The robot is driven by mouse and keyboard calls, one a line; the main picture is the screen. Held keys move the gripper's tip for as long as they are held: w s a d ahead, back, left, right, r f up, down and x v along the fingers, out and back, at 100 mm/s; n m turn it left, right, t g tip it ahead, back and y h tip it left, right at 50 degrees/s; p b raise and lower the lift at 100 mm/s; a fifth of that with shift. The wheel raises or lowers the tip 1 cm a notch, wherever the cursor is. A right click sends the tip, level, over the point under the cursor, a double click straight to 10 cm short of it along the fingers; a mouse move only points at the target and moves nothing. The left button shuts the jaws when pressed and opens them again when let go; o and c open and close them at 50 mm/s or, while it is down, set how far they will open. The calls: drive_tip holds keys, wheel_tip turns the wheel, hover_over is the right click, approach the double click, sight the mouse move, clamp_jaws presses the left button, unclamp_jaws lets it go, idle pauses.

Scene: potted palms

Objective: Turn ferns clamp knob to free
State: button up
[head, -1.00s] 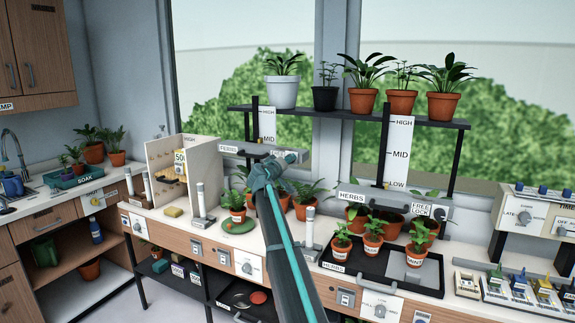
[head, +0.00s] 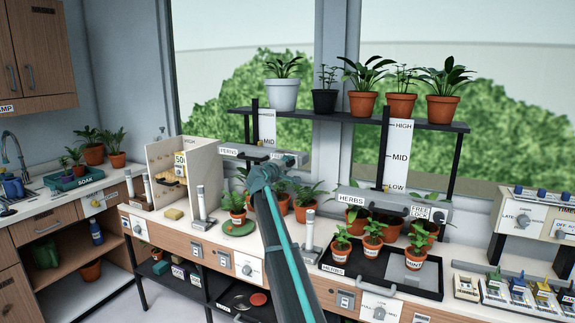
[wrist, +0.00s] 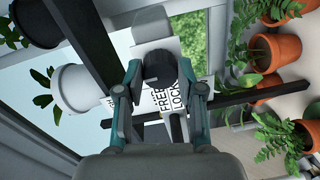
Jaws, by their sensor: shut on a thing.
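The ferns clamp knob (wrist: 159,66) is black and round on a white plate in the wrist view. The plate's FREE and LOCK label (wrist: 171,98) is partly covered by my gripper. My gripper (wrist: 166,82) has its two teal fingers on either side of the knob, shut on it. In the head view my gripper (head: 288,161) is at the right end of the grey FERNS lamp bar (head: 236,152). The knob's exact pointing is hard to tell.
A HERBS bar (head: 366,203) with its own FREE/LOCK plate (head: 420,211) is to the right.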

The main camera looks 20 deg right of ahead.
idle(0.4)
drive_tip(key=o, duration=1.2)
drive_tip(key=shift+c, duration=0.2)
drive_tip(key=v, duration=1.2)
